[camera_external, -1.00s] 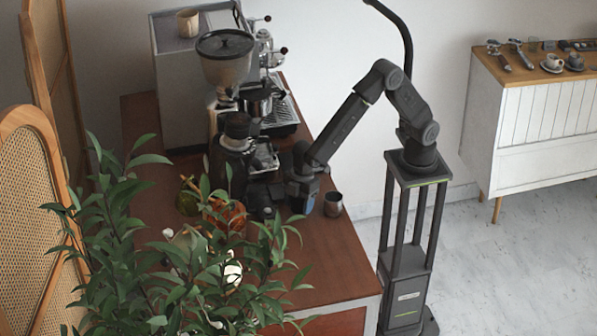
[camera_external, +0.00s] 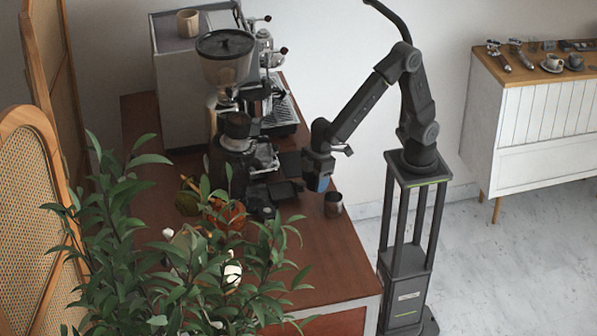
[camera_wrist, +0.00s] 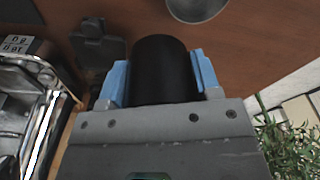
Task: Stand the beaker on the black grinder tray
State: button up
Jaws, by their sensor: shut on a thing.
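My gripper (camera_external: 319,182) hangs a little above the wooden counter, near its right edge and to the right of the grinder. In the wrist view, its two blue fingers (camera_wrist: 159,82) are shut on a black cylinder (camera_wrist: 162,68), which looks to be the beaker. The coffee grinder (camera_external: 227,75) stands on the counter left of my gripper. The tray at its foot (camera_external: 265,168) shows small and dark there. Shiny metal parts show at the left of the wrist view.
Dark items (camera_external: 262,203) lie left of my gripper. An amber vessel (camera_external: 226,215) and a plant (camera_external: 165,265) are nearer. The counter's front right is clear.

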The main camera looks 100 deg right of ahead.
jog(key=d+f+m, duration=0.1)
jog(key=d, duration=0.3)
jog(key=d+m, duration=0.2)
jog(key=d, duration=0.2)
jog(key=w+d+f+m, duration=0.1)
jog(key=d, duration=0.3)
jog(key=shift+d+f+h, duration=0.25)
jog(key=shift+f+h, duration=0.05)
jog(key=w+a+r+m, duration=0.2)
jog(key=w+a+m, duration=0.1)
jog(key=a, duration=0.6)
jog(key=w+a+r+m+h, duration=0.1)
jog(key=w+a+m, duration=0.15)
jog(key=a, duration=0.65)
jog(key=w+a+r+m, duration=0.2)
jog(key=a+m, duration=0.2)
jog(key=a, duration=0.5)
send_over(261, 234)
jog(key=f, duration=0.7)
jog(key=shift+s+a, duration=0.2)
jog(key=shift+a, duration=0.05)
jog(key=shift+f, duration=2)
jog(key=shift+f, duration=0.15)
jog(key=o, duration=0.7)
jog(key=shift+c, duration=0.2)
